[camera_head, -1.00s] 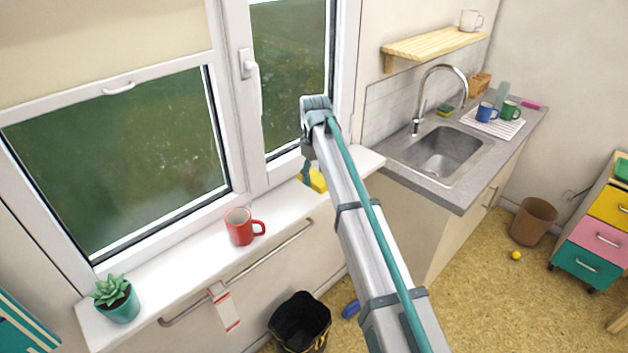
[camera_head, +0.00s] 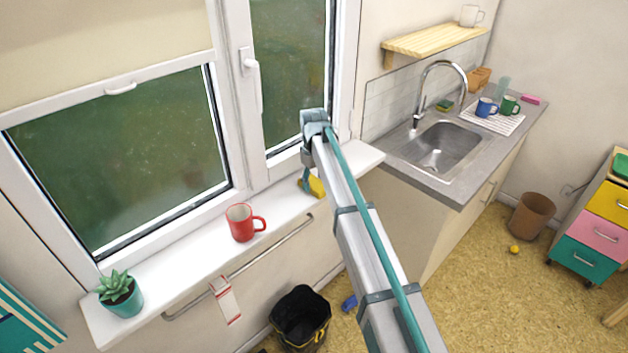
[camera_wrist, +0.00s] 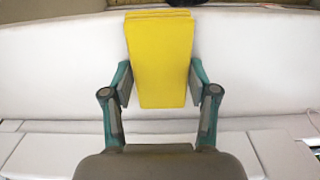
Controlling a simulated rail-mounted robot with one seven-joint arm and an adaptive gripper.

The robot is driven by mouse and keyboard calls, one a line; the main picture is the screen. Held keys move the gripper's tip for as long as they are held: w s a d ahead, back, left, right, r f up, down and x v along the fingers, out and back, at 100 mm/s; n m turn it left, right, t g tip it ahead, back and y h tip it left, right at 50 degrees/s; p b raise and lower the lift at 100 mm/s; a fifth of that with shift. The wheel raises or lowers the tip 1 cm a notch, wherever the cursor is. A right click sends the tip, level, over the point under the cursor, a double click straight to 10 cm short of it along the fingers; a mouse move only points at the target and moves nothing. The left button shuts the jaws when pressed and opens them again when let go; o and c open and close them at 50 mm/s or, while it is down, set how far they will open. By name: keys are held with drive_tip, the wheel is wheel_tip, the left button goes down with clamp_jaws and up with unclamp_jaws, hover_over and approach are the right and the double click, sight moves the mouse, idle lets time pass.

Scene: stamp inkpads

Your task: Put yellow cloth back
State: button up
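The yellow cloth (camera_wrist: 161,55) is a thick folded block. In the wrist view it stands between the two fingers of my gripper (camera_wrist: 161,88), which press on its left and right sides. Its upper end in that view reaches beyond the fingertips. In the head view the cloth (camera_head: 316,186) shows at the right part of the white windowsill (camera_head: 275,213), just below my gripper (camera_head: 308,180). My arm hides part of it. Whether its underside touches the sill cannot be told.
A red mug (camera_head: 240,223) and a potted succulent (camera_head: 121,294) stand on the sill to the left. A rail (camera_head: 265,255) with a red-and-white item (camera_head: 226,300) runs below the sill. A black bin (camera_head: 300,318) stands on the floor. The sink counter (camera_head: 460,190) is at right.

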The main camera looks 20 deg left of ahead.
sight(314, 182)
drive_tip(key=o, duration=0.4)
drive_tip(key=shift+r, duration=0.1)
wheel_tip(314, 182, up, 12)
drive_tip(key=b, duration=0.2)
drive_tip(key=shift+b, duration=0.4)
